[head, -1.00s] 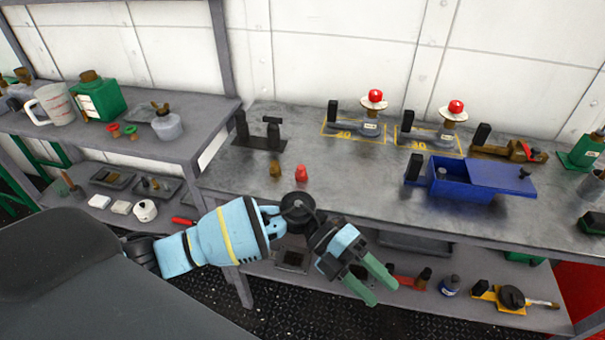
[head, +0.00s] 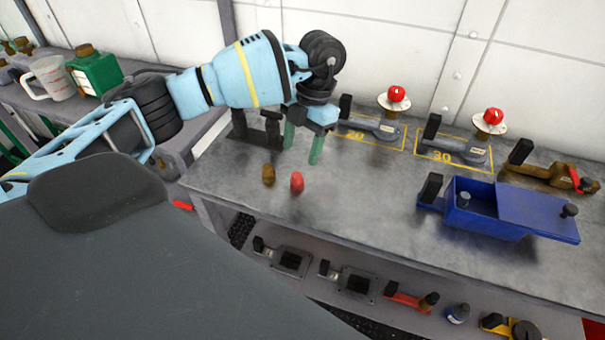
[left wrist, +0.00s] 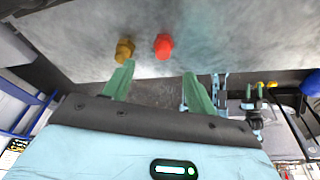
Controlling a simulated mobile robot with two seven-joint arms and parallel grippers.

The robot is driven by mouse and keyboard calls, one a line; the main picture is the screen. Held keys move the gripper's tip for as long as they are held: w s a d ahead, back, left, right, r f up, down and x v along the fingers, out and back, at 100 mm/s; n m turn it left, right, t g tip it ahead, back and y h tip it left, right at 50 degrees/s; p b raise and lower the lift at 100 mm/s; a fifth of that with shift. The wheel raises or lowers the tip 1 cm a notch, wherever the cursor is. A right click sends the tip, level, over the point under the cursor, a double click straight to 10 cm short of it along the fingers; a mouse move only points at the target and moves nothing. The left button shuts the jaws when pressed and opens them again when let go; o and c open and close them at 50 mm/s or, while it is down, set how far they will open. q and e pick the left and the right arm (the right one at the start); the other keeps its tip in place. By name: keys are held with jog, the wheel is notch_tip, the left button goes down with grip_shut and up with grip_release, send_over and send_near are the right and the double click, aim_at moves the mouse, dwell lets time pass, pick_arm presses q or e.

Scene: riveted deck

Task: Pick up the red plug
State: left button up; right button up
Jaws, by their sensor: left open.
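The red plug (head: 297,182) stands on the grey workbench (head: 350,205) near its front left edge, just right of a brown plug (head: 269,174). My left gripper (head: 302,147) hangs above the bench, behind the plugs in the head view, with its green fingers pointing down. It is open and empty. In the left wrist view the red plug (left wrist: 163,46) lies beyond the fingertips (left wrist: 158,72), between their lines, and the brown plug (left wrist: 124,50) is beyond the left finger. Neither is touched.
A dark stand (head: 255,130) is beside my left gripper. Two red-topped fixtures (head: 396,96) (head: 491,118) stand at the back. A blue box (head: 480,212) sits to the right. The bench between the red plug and the box is clear.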

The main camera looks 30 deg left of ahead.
aim_at(298, 174)
pick_arm(q)
jog(key=shift+x, duration=1.1)
jog(key=shift+s+d+f, duration=0.1)
jog(key=shift+f, duration=0.35)
jog(key=x, duration=0.4)
jog(key=shift+d+f+p, duration=0.1)
jog(key=shift+f+p, duration=0.25)
jog(key=shift+f, duration=0.1)
pick_arm(e)
jog(key=shift+w+r, duration=0.25)
jog(key=shift+r, duration=0.15)
pick_arm(q)
jog(key=c, duration=1.1)
pick_arm(e)
jog(key=shift+s+f, duration=0.1)
jog(key=shift+s, duration=0.05)
